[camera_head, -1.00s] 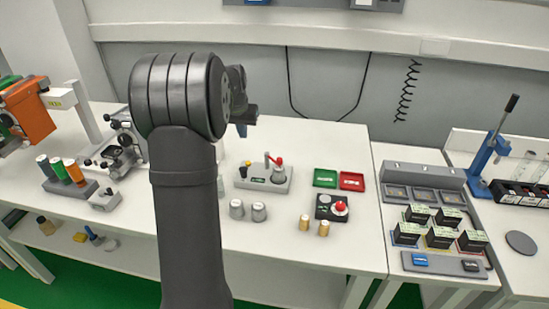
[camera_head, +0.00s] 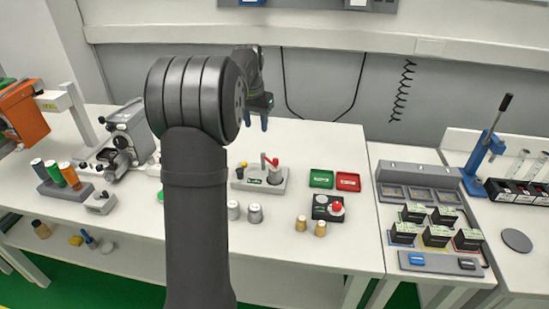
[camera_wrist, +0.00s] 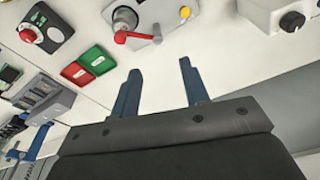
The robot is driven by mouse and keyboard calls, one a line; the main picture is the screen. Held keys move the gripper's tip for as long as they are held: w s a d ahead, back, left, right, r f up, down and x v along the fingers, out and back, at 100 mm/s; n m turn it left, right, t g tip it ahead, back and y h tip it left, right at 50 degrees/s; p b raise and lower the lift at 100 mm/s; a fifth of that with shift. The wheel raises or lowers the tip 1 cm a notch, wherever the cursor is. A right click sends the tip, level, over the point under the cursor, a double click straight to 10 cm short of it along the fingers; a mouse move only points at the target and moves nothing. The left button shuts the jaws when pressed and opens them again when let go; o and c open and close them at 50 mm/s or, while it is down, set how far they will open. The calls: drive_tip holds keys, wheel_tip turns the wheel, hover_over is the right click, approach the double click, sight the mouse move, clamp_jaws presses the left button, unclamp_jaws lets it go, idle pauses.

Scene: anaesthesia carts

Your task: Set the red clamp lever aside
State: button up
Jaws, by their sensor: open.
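The red clamp lever (camera_head: 271,161) sits on a metal clamp on a grey base block (camera_head: 245,184) on the white bench. In the wrist view the lever (camera_wrist: 138,36) shows as a thin red bar with a round red knob, attached to the metal clamp (camera_wrist: 125,17). My gripper (camera_head: 256,122) is above and behind the block in the head view, apart from the lever. In the wrist view my gripper (camera_wrist: 159,69) has its two blue fingers spread with nothing between them; the lever lies beyond the fingertips.
A green tray (camera_head: 321,178) and a red tray (camera_head: 348,181) lie to the right of the block. A black box with a red button (camera_head: 337,206) stands in front of them. Grey metal cylinders (camera_head: 254,213) and brass cylinders (camera_head: 301,223) stand near the front. Bench between these is clear.

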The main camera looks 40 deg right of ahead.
sight(276, 159)
drive_tip(key=s+d+r+m+g+y, duration=0.1)
drive_tip(key=s+d+r+m, duration=0.25)
drive_tip(key=s+r, duration=0.25)
drive_tip(key=f, duration=1.7)
drive_tip(key=shift+w+f, duration=0.2)
drive_tip(key=shift+f, duration=0.15)
clamp_jaws()
